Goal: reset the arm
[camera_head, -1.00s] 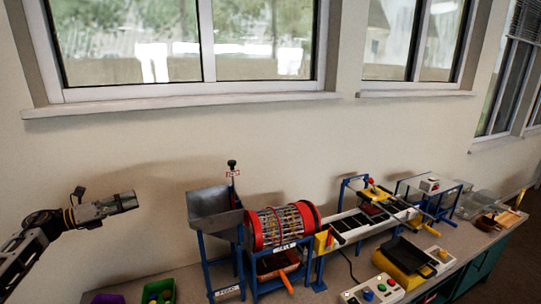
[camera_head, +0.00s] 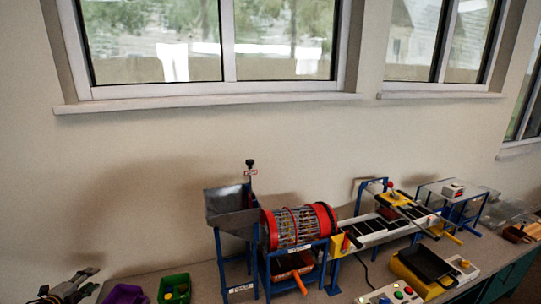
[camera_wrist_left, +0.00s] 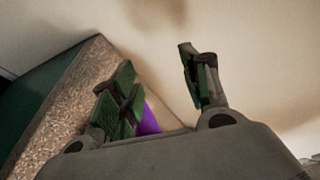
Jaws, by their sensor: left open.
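My left gripper (camera_head: 84,280) is at the lower left corner of the head view, low near the table's left end. In the left wrist view its two fingers (camera_wrist_left: 158,78) stand apart with nothing between them. Part of a purple bin (camera_wrist_left: 149,120) shows behind the fingers in that view. My right gripper is in neither view.
The purple bin (camera_head: 126,294) and a green bin (camera_head: 174,289) with small balls stand at the table's front left. A grey hopper (camera_head: 228,206), a red drum (camera_head: 300,226), a conveyor (camera_head: 385,228) and a yellow tray machine (camera_head: 424,270) fill the table to the right. The wall with windows is behind.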

